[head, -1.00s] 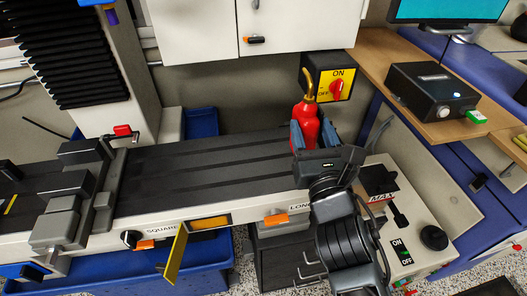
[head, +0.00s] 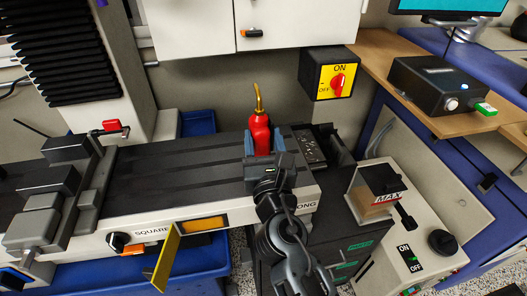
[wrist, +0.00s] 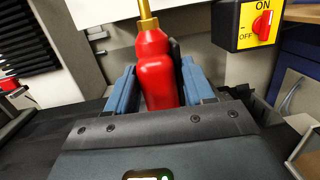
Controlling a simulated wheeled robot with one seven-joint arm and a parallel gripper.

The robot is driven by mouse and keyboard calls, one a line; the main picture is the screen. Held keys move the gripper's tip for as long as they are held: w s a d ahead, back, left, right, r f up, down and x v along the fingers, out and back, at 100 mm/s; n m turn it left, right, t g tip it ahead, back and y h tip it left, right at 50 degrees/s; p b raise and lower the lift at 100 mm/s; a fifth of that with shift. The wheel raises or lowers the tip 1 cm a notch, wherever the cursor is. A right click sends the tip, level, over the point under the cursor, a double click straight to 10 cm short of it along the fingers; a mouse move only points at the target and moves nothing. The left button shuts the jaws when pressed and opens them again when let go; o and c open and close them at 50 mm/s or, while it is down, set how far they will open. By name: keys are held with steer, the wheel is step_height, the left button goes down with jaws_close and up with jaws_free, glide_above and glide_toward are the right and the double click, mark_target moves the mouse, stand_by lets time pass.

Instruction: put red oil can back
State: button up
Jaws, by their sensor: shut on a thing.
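The red oil can (head: 261,136) with its gold spout stands about upright near the right end of the dark machine table (head: 190,170) in the head view. My gripper (head: 264,146) is shut on the can, one blue finger on each side of its body. In the wrist view the can (wrist: 157,70) sits between the blue fingers of my gripper (wrist: 160,88), its lower end hidden behind the gripper's housing. I cannot tell whether the can touches the table.
The yellow ON/OFF switch box (head: 328,75) is on the wall behind, right of the can. A dark tray-like recess (head: 310,148) lies just right of the table. A white control box (head: 400,225) stands at the right. A yellow flap (head: 166,262) hangs at the table's front. White cabinets (head: 190,28) are above.

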steer(key=shift+f, duration=0.7)
steer(key=shift+f+b, duration=0.15)
steer(key=shift+b, duration=0.15)
steer(key=o, duration=0.7)
